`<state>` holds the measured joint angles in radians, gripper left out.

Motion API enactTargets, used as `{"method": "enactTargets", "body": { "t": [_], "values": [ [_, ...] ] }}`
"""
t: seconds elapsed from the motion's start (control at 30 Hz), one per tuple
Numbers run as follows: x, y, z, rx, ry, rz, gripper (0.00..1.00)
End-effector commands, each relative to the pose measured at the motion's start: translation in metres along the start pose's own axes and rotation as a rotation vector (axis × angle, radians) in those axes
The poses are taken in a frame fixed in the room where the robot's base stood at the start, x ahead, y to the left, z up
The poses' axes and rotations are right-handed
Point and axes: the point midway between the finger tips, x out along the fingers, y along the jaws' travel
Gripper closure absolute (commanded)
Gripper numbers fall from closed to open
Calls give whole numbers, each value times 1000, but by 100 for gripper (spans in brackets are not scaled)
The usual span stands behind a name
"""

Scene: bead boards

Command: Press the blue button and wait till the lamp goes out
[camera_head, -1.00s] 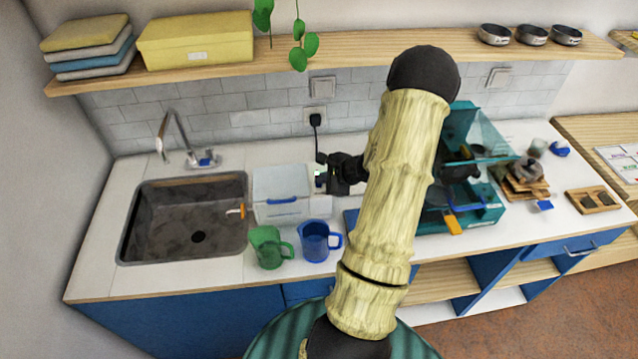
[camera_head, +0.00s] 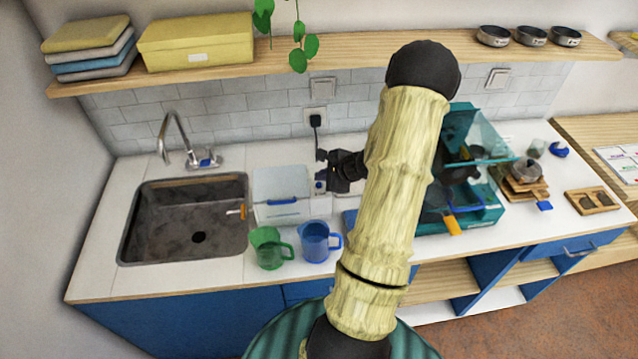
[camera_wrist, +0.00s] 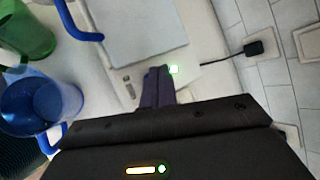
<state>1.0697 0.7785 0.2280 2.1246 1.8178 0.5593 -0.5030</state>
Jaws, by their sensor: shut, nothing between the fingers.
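A white appliance (camera_head: 283,182) with a blue handle stands on the counter right of the sink. In the wrist view, its pale top (camera_wrist: 130,28) has a panel beside it with a small lamp (camera_wrist: 173,69) glowing green. My gripper (camera_wrist: 158,70) is shut and empty, its fingertips at this panel just left of the lamp. In the head view, my gripper (camera_head: 322,157) is at the appliance's right side, and a small blue spot (camera_head: 319,186), perhaps the blue button, shows below it. In the wrist view the button is not visible. I cannot tell whether the fingers touch it.
A green mug (camera_head: 268,248) and a blue mug (camera_head: 315,242) stand in front of the appliance. The sink (camera_head: 185,215) is to the left. A black plug (camera_head: 315,121) and cable are behind. A teal machine (camera_head: 487,212) is to the right, partly behind my arm.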

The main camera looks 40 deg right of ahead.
Motion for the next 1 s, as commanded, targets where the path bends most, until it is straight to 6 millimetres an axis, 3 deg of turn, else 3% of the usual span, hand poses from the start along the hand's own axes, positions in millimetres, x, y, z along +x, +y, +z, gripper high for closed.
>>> {"method": "enactTargets", "body": {
  "t": [0.63,1.0],
  "values": [
    [-33,-24,24,-2,-1,0,100],
    [-35,-25,25,0,0,0,100]
  ]
}}
